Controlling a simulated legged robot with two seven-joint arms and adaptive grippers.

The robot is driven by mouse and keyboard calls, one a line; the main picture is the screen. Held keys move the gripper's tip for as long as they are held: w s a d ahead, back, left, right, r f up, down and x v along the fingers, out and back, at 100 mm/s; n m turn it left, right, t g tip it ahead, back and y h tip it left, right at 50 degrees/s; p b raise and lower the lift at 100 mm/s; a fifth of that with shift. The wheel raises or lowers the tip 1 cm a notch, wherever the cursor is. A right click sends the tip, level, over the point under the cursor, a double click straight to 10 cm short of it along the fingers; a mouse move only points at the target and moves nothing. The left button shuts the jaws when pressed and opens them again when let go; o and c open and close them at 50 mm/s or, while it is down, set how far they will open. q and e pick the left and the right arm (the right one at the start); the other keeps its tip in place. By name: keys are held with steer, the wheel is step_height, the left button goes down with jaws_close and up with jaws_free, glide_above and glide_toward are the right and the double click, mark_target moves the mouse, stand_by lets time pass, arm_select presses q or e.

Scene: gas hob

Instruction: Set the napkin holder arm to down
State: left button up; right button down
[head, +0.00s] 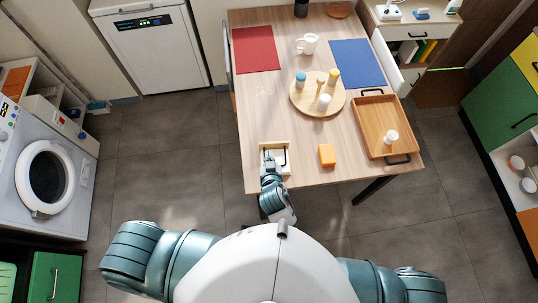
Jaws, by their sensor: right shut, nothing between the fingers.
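The napkin holder (264,148) is a small light wooden box with white napkins inside, near the front left edge of the wooden table. A thin dark piece, seemingly its arm (285,156), shows at its right side; whether it is up or down is too small to tell. My right gripper (268,178) is at the near side of the holder, low in front of it, shut and empty. Its fingertips overlap the holder's front edge in the picture, so I cannot tell whether they touch. My left gripper is not in view.
On the table (220,0) stand an orange block (326,154) right of the holder, a wooden tray (372,118) with a white cup (391,137), a round board (303,107) with shakers, a white mug (308,43), and red (255,48) and blue (357,63) mats.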

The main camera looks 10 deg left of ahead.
stand_by(0.3)
steer(key=shift+s+d, duration=0.1)
steer(key=shift+s, duration=0.05)
steer(key=v, duration=0.7)
steer(key=s+d+f+g+h, duration=0.1)
steer(key=s+d+f+g, duration=0.25)
steer(key=d, duration=0.55)
steer(key=s+d+f+m+g+h, duration=0.15)
steer(key=s+d, duration=0.25)
steer(key=d, duration=0.5)
steer(key=s+d+f+n+g, duration=0.1)
steer(key=s+d+f+g, duration=0.25)
steer(key=d, duration=0.55)
steer(key=s+f+g, duration=0.1)
steer(key=s+f, duration=0.1)
steer(key=f, duration=1.3)
steer(key=s+f, duration=0.3)
steer(key=f, duration=1.1)
steer(key=s+d+f+g, duration=0.1)
steer(key=s+d+f, duration=0.2)
steer(key=s+f, duration=1)
steer(key=s, duration=0.3)
steer(key=shift+f, duration=0.25)
